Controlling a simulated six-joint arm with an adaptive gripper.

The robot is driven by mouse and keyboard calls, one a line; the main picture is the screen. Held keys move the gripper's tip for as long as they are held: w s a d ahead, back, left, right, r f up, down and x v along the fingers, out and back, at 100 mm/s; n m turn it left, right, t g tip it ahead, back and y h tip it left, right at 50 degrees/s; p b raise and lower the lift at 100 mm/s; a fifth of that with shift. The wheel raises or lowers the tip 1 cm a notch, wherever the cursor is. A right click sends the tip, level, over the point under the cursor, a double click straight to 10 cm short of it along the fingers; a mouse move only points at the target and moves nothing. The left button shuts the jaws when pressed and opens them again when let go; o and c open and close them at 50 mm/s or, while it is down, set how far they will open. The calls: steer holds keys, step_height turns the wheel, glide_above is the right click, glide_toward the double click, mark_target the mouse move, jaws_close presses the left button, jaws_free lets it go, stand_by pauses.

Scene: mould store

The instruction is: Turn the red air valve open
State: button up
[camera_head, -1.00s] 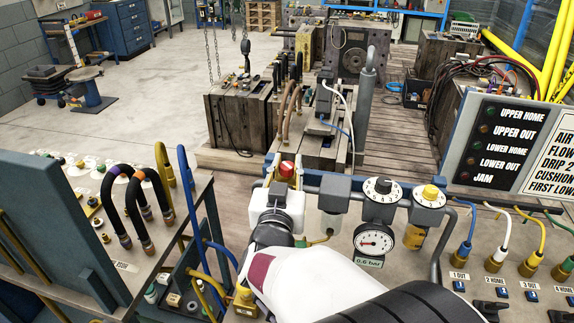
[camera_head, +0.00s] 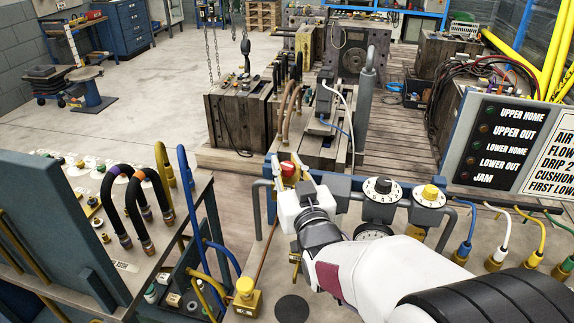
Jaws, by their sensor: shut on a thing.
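The red air valve (camera_head: 289,168) is a small red knob at the back edge of the bench, in the middle of the view. My gripper (camera_head: 291,177) comes at it from the near right, its light-coloured fingers one on each side of the knob. It is shut on the red valve. The white gripper body and dark wrist hide the lower part of the valve and some of the pipework beside it. The knob's exact turn angle is too small to read.
Right of the valve stand a black-and-white dial (camera_head: 383,186) and a yellow-knobbed dial (camera_head: 430,192). My arm partly covers the pressure gauge (camera_head: 373,231). A yellow fitting (camera_head: 245,288) and blue hoses are at lower left; an indicator panel (camera_head: 499,146) stands at right.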

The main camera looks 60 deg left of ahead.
steer(key=shift+n+g+y, duration=0.4)
steer(key=shift+n+g, duration=1.4)
steer(key=shift+g, duration=1)
steer(key=shift+r, duration=0.1)
steer(key=o, duration=1.1)
steer(key=shift+o, duration=0.2)
steer(key=shift+d, duration=0.15)
steer(key=d, duration=1.1)
steer(key=shift+d, duration=0.35)
steer(key=shift+w, duration=0.15)
